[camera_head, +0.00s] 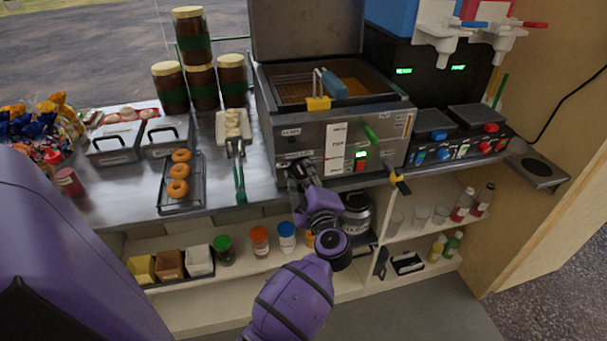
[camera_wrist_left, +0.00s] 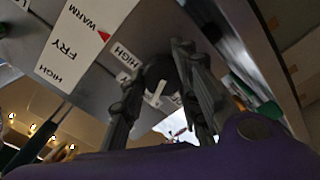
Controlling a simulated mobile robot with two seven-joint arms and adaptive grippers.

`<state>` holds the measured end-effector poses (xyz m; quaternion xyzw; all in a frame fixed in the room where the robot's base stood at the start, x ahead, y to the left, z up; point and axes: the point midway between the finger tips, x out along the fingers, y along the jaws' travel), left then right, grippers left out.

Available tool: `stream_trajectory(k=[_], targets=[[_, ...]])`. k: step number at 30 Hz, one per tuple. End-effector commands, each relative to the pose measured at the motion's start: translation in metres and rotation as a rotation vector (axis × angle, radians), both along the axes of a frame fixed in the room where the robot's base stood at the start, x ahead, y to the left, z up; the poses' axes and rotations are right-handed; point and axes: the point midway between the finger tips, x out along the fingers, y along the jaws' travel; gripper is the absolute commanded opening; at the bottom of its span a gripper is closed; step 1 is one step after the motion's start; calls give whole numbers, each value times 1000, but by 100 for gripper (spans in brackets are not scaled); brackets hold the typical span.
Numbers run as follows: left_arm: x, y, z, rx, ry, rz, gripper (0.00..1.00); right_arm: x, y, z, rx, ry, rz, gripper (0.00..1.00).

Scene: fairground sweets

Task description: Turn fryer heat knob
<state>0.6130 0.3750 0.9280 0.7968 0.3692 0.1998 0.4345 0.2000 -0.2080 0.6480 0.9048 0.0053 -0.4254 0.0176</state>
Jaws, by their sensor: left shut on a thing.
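The fryer (camera_head: 293,133) is a steel box with an open lid and a wire basket, standing on the counter in the head view. Its front panel carries a white label (camera_head: 336,148). My left gripper (camera_head: 298,177) is at the lower left of this panel. In the left wrist view the dark round heat knob (camera_wrist_left: 160,72), with a white pointer mark, sits between the fingers of my left gripper (camera_wrist_left: 160,100), which is shut on it. Labels reading WARM, FRY and HIGH (camera_wrist_left: 75,40) and a red triangle are beside it. The gripper hides the knob in the head view.
A rack of doughnuts (camera_head: 168,208) and tongs (camera_head: 239,185) lie left of the fryer. A drinks machine (camera_head: 408,88) and a box with coloured knobs (camera_head: 455,150) stand right. Shelves with jars (camera_head: 224,252) and bottles (camera_head: 462,205) are below the counter.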

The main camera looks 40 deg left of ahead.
Motion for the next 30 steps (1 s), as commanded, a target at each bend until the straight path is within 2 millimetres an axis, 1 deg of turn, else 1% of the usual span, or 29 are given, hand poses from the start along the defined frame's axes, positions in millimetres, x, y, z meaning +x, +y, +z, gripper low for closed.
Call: stream_trajectory(k=[1,14,24,30], targets=[[2,-2,4,1,-7,-6,3,-1,0,0,0,1,0,40],[3,-3,6,-48,-67,-10,3,2,0,4,0,-6,-1,40],[2,-3,8,-216,-263,-10,3,12,1,13,3,-26,-1,40],[1,-2,9,-324,-392,-10,3,12,1,14,3,-26,-1,40]])
